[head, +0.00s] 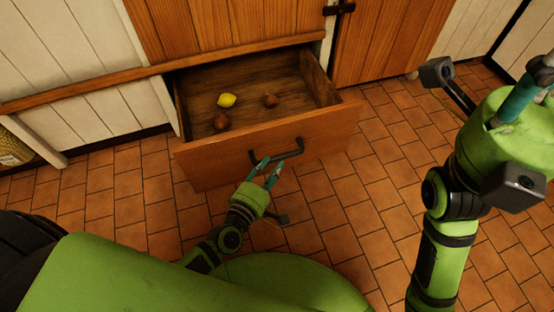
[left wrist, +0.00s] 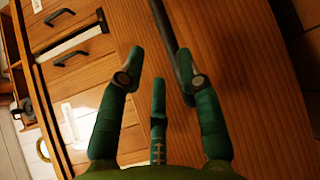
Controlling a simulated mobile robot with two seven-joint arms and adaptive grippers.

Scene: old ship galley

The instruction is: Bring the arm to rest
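My left gripper (head: 268,168) is in front of the open drawer (head: 200,163), with its fingertips at the dark drawer handle (head: 295,146). In the left wrist view my gripper (left wrist: 165,80) has its green fingers spread apart. The handle (left wrist: 184,65) shows between the fingertips; whether a finger touches it I cannot tell. My right gripper (head: 530,85) is raised at the right edge of the head view, with its fingers partly cut off by the frame.
A wooden cabinet door (head: 385,45) stands behind. The tiled floor (head: 350,220) is clear between my arms.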

